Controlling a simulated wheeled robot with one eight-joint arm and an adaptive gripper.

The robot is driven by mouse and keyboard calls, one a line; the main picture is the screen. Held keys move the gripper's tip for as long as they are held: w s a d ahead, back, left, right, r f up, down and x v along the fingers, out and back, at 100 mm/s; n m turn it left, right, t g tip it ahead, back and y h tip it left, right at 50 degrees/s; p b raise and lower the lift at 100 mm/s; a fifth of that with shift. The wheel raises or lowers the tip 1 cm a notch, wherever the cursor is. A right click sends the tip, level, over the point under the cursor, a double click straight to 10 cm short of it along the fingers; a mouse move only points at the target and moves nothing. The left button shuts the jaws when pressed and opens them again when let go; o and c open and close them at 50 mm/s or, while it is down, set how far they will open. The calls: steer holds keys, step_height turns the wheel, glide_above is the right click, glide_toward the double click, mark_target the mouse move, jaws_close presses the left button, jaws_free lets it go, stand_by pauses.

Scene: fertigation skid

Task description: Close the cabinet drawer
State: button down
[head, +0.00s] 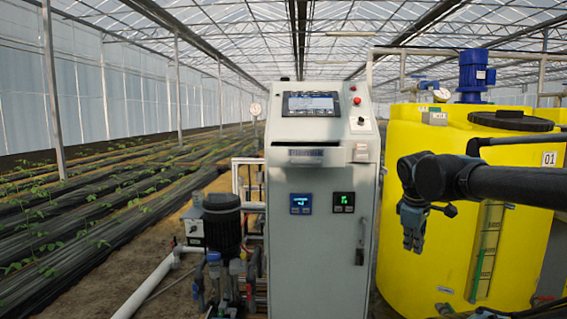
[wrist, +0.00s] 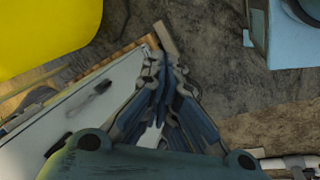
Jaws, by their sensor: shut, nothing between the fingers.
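The pale grey control cabinet (head: 320,235) stands upright in the middle of the head view. Its drawer (head: 340,157) is below the sloped screen panel, with a grey handle strip (head: 306,156) on its front. A dark gap shows along the drawer's top edge, and the front appears to stand out from the cabinet; how far is hard to tell. My gripper (head: 412,244) hangs fingers down, to the right of the cabinet and lower than the drawer, apart from it. It is shut and empty. The wrist view shows the closed fingers (wrist: 157,62) beside a pale panel, probably the cabinet.
A large yellow tank (head: 410,275) with a blue motor (head: 474,75) stands behind my arm at the right. A vertical door handle (head: 361,240) is on the cabinet front. A pump (head: 222,225) and white pipes (head: 150,285) are at the left. Plant rows lie beyond.

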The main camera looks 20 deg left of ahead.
steer(key=w+a+r+n+t, duration=0.2)
steer(key=w+a+r+n, duration=0.3)
steer(key=a+r+n, duration=0.4)
steer(key=n+t+y, duration=0.3)
steer(key=n, duration=1.5)
glide_toward(283, 159)
steer(key=s+d, duration=0.2)
steer(key=s, duration=0.6)
steer(key=x, duration=0.4)
steer(key=w+r+x, duration=0.1)
steer(key=x, duration=0.6)
steer(key=shift+w+a+r, duration=0.1)
steer(key=shift+w+a, duration=0.15)
steer(key=shift+w, duration=0.3)
steer(key=shift+w+a, duration=0.2)
steer(key=shift+w, duration=0.55)
